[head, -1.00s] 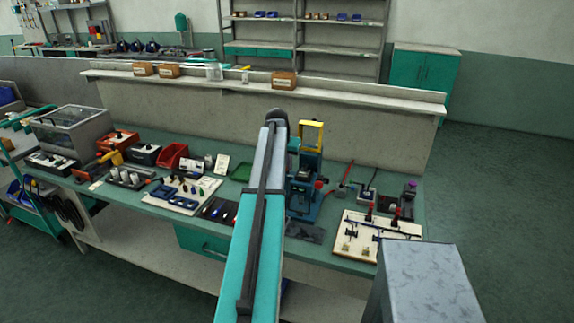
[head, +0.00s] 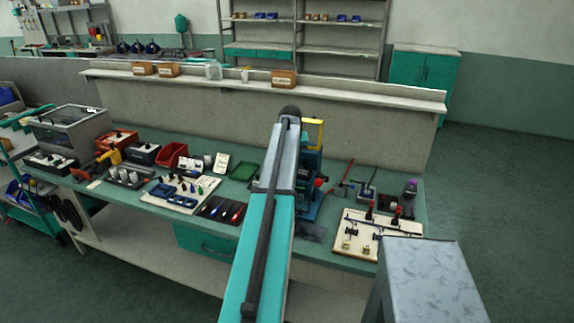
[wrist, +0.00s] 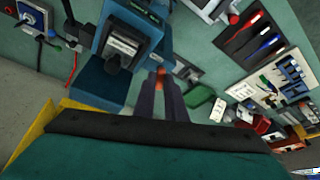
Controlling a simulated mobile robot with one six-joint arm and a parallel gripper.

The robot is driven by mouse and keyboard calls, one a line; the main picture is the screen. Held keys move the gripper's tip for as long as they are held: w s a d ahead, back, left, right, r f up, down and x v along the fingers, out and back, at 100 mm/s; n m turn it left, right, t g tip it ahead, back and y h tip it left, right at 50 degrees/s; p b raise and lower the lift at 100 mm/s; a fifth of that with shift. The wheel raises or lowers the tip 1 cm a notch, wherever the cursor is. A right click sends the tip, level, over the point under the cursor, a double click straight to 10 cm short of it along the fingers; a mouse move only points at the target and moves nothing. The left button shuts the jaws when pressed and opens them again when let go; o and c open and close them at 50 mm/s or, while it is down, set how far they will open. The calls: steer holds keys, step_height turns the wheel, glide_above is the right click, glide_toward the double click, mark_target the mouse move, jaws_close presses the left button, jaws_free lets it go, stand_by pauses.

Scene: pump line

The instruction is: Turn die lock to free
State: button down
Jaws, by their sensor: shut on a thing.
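The blue press (head: 311,170) with a yellow frame on top stands on the bench in the head view, partly hidden behind my arm. In the wrist view the press (wrist: 135,30) is at upper left, with labels on its body. My gripper (wrist: 161,80) points at the side of the press. Its two dark fingers are shut on a small orange-red part (wrist: 160,71), which appears to be the die lock. The fingers hide most of it, so its angle cannot be told. The gripper is hidden in the head view.
A tray of screwdrivers (head: 221,209) lies left of the press and a green tray (head: 244,171) behind it. A cream board with fittings (head: 372,232) and small switch boxes stand to the right. A low wall with a shelf (head: 350,88) runs behind the bench.

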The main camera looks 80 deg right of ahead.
steer(key=n, duration=0.2)
steer(key=n+t+b, duration=0.1)
steer(key=shift+s+d+n+t, duration=0.1)
steer(key=shift+d+n+t, duration=0.2)
steer(key=shift+d+n, duration=0.1)
steer(key=shift+r+n+t+y+b, duration=0.15)
steer(key=shift+n+t+y+b, duration=0.4)
steer(key=shift+n, duration=0.95)
steer(key=c, duration=1.8)
jaws_free()
steer(key=shift+s, duration=0.1)
steer(key=shift+a, duration=0.1)
steer(key=b+v, duration=0.3)
steer(key=v, duration=1)
steer(key=shift+r+b, duration=0.3)
steer(key=shift+b, duration=0.05)
